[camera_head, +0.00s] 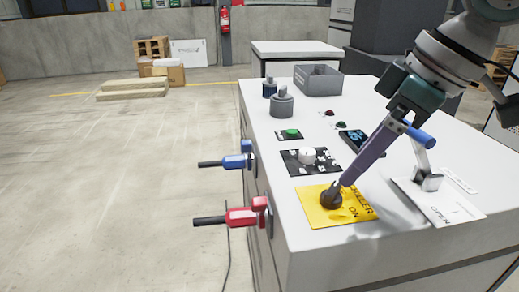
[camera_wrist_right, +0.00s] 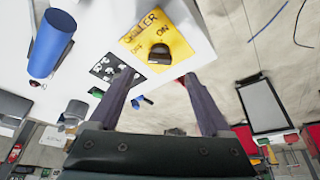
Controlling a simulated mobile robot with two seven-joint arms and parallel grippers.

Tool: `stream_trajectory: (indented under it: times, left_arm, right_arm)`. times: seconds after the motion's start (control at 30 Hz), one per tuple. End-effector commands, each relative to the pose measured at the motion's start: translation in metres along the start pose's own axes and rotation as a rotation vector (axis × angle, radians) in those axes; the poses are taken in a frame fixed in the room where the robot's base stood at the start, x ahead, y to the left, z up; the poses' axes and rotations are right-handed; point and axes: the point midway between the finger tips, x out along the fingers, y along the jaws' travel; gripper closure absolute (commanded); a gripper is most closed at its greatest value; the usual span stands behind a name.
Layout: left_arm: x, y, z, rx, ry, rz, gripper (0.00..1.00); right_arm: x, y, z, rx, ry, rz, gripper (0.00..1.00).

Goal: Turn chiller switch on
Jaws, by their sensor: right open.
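The chiller switch (camera_head: 331,198) is a black rotary knob on a yellow plate (camera_head: 359,212) near the front edge of the white console top. The plate reads CHILLER with OFF and ON marks. In the right wrist view, the knob (camera_wrist_right: 160,52) shows beyond the fingertips, between their lines. My right gripper (camera_head: 345,183) reaches down from the upper right, its purple fingers close to the knob; contact cannot be told. In the right wrist view the gripper (camera_wrist_right: 158,78) is open, with nothing between its fingers. My left gripper is not in view.
A lever with a blue handle (camera_head: 420,136) stands right of the plate. A white dial (camera_head: 306,156) and a green button (camera_head: 292,133) lie behind it. Blue (camera_head: 238,161) and red (camera_head: 246,216) valve handles stick out from the console's left side. A grey bin (camera_head: 318,81) stands at the back.

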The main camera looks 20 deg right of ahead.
Motion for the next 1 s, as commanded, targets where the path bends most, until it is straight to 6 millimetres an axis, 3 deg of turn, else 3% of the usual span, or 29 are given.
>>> stream_trajectory:
  times: [0.1, 0.3, 0.67, 1.0]
  left_arm:
    - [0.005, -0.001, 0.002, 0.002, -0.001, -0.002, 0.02]
    - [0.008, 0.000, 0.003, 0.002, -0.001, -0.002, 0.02]
    - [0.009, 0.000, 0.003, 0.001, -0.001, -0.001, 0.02]
    - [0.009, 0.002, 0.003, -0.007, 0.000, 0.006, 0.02]
  right_arm:
    - [0.026, -0.001, 0.001, 0.000, -0.001, -0.003, 0.18]
    - [0.051, -0.001, 0.000, -0.001, 0.000, -0.001, 0.18]
    - [0.058, 0.000, 0.000, -0.003, 0.000, 0.001, 0.18]
    - [0.058, 0.000, 0.000, -0.003, 0.000, 0.001, 0.55]
